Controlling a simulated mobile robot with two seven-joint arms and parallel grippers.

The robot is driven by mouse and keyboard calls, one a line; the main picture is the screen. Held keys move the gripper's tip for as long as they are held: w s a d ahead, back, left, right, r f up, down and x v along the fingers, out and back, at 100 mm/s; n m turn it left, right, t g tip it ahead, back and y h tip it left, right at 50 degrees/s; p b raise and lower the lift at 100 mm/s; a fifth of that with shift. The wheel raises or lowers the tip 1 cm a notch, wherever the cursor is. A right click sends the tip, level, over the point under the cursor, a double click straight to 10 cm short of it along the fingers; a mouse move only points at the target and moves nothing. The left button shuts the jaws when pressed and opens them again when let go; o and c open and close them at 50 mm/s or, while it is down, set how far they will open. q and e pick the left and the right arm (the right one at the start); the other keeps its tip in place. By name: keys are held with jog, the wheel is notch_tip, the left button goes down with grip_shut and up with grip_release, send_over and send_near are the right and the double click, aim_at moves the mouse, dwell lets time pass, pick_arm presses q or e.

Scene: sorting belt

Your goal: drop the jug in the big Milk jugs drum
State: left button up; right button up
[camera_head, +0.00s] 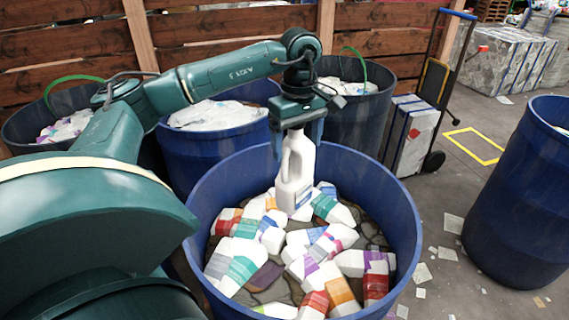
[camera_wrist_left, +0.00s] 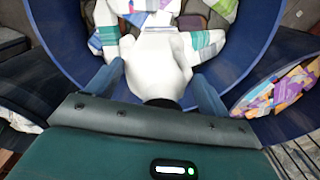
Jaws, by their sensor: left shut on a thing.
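A white jug (camera_head: 295,175) with a handle hangs upright from my left gripper (camera_head: 296,135), which is shut on its top. The jug is inside the mouth of the big blue drum (camera_head: 404,215), over the heap in it. Whether its base touches the heap I cannot tell. In the left wrist view the white jug (camera_wrist_left: 155,62) sits between the two fingers of my left gripper (camera_wrist_left: 160,85), with the blue drum wall (camera_wrist_left: 255,45) around it. No label on the drum is readable. My right gripper is not in view.
Several white bottles with coloured bands (camera_head: 330,245) lie in the big drum. More drums stand behind, one blue (camera_head: 205,150) and one dark (camera_head: 352,130). Another blue drum (camera_head: 515,200) stands at the right. A hand truck (camera_head: 440,90) with a bale (camera_head: 408,135) stands behind, near clear floor.

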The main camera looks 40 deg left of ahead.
pick_arm(q)
jog(key=shift+f+b, duration=0.35)
jog(key=shift+f, duration=0.75)
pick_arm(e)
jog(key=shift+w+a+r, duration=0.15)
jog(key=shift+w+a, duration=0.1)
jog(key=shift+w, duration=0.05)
